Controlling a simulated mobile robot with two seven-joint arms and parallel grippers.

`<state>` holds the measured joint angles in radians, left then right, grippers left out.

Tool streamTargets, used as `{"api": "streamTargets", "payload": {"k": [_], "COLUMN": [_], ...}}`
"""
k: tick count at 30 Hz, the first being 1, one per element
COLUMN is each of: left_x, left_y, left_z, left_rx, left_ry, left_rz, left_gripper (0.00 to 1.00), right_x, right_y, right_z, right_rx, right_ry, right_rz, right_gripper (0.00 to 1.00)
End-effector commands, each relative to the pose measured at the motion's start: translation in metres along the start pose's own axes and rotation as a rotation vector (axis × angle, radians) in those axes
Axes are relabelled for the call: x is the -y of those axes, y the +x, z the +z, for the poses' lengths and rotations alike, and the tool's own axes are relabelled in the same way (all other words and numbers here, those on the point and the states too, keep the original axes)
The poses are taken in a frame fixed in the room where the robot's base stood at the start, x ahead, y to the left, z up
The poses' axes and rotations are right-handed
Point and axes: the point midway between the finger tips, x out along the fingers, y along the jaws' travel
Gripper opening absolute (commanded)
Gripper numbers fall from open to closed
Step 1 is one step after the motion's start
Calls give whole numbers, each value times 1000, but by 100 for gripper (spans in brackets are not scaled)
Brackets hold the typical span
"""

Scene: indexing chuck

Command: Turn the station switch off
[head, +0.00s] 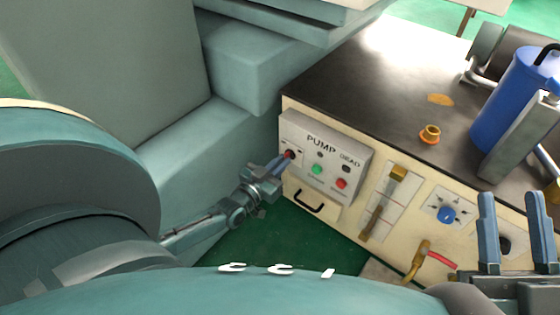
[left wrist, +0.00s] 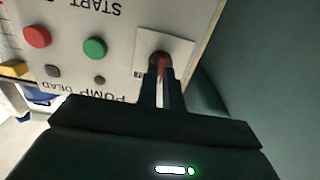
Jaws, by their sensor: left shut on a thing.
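The station switch (head: 289,153) is a small dark knob with a red part, on a white plate at the left end of the PUMP panel (head: 335,150). It also shows in the left wrist view (left wrist: 162,62), partly hidden between the fingers. My left gripper (head: 282,161) is shut on the switch, with its fingers on either side of the red part in the left wrist view (left wrist: 161,76). The text on the switch plate is too small to read. My right gripper (head: 511,198) is open and appears empty, at the lower right of the head view.
Beside the switch are a green button (head: 317,169), a red button (head: 341,183) and small dark lamps. Below is a black handle (head: 308,203). To the right are a brass lever (head: 398,173), a blue knob (head: 446,215) and a blue cylinder (head: 510,95) on the dark bench top (head: 370,75).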

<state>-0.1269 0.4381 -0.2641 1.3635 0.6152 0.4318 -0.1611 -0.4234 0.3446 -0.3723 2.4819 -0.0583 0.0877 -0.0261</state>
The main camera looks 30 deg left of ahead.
Motion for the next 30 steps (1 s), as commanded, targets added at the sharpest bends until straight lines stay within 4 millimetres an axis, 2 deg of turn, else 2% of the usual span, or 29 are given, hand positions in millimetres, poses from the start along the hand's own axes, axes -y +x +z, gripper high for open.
{"api": "streamTargets", "payload": {"k": [15, 30], "left_x": [0, 0], "left_y": [0, -1], "left_z": [1, 1], "left_rx": [2, 2], "left_ry": [-405, -526], "left_rz": [1, 1], "left_gripper": [0, 0], "right_x": [3, 5], "right_y": [-5, -8], "right_z": [6, 10], "right_rx": [61, 79], "right_ry": [48, 57], "right_rz": [14, 13], "right_gripper": [36, 36]}}
